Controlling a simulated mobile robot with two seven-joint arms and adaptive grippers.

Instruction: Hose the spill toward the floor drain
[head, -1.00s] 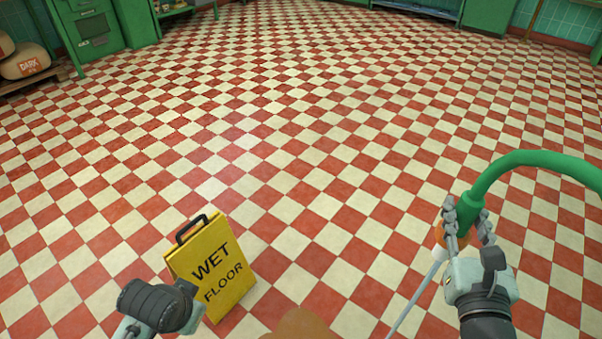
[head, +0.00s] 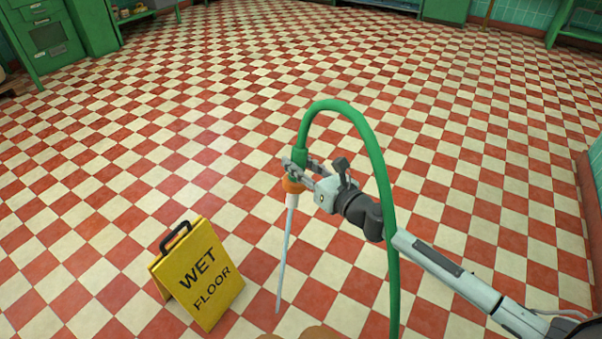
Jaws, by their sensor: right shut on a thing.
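My right gripper (head: 300,172) is shut on the green hose (head: 388,200) near its orange nozzle (head: 293,186). The nozzle points down, and a thin pale jet (head: 286,255) runs from its white tip to the floor. A tan-brown patch (head: 320,333) shows at the bottom edge, mostly cut off; it may be the spill. My left gripper is out of view. No floor drain can be made out.
A yellow WET FLOOR sign (head: 205,285) stands at the lower left, left of the jet. Green cabinets (head: 50,40) line the far wall. The checkered floor (head: 230,110) between is clear.

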